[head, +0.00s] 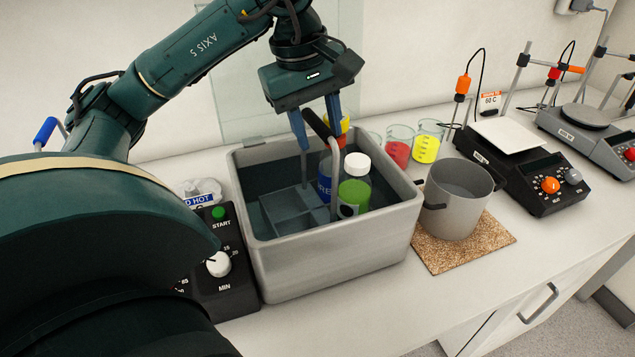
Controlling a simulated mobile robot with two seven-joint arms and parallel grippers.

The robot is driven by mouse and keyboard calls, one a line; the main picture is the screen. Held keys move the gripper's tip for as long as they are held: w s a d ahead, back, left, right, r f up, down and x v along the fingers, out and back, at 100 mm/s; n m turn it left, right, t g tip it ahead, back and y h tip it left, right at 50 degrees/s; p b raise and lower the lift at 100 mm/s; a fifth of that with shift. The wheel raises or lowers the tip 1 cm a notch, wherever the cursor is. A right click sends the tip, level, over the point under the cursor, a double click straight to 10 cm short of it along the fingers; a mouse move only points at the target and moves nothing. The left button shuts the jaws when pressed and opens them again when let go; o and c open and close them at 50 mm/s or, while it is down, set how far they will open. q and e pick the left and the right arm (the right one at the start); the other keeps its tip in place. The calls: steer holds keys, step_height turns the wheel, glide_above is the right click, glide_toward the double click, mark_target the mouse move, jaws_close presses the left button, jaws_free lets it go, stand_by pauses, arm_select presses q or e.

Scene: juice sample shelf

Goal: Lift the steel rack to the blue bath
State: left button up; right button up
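The steel rack (291,204) stands inside a grey rectangular bath (330,256) that has dark blue-grey water or lining inside. Its black handle (317,123) rises above the rim. The rack holds a bottle of green juice (355,189) with a white cap and a blue-labelled bottle (325,181), partly hidden behind the handle post. My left gripper (321,137) points down over the bath. Its blue fingers are apart, one on each side of the handle, with visible gaps. I cannot make out a separate blue bath. My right gripper is not in view.
A control box (226,281) with a green button and white knob adjoins the bath. A grey pot (457,200) stands on a cork mat (488,245) to the right. Beakers of red (397,152) and yellow (427,147) liquid and a hotplate (531,182) stand behind.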

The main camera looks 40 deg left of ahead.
arm_select(q)
steer(key=shift+c, duration=0.6)
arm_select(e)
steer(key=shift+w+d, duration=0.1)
arm_select(q)
jaws_close()
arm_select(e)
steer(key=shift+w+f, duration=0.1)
arm_select(q)
steer(key=shift+w+r, duration=0.1)
steer(key=shift+r, duration=0.15)
steer(key=shift+r, duration=0.3)
step_height(320, 180, up, 17)
steer(key=p, duration=0.5)
steer(key=shift+p, duration=0.4)
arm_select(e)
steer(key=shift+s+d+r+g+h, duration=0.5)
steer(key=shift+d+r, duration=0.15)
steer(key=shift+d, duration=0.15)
arm_select(q)
steer(key=shift+r, duration=0.1)
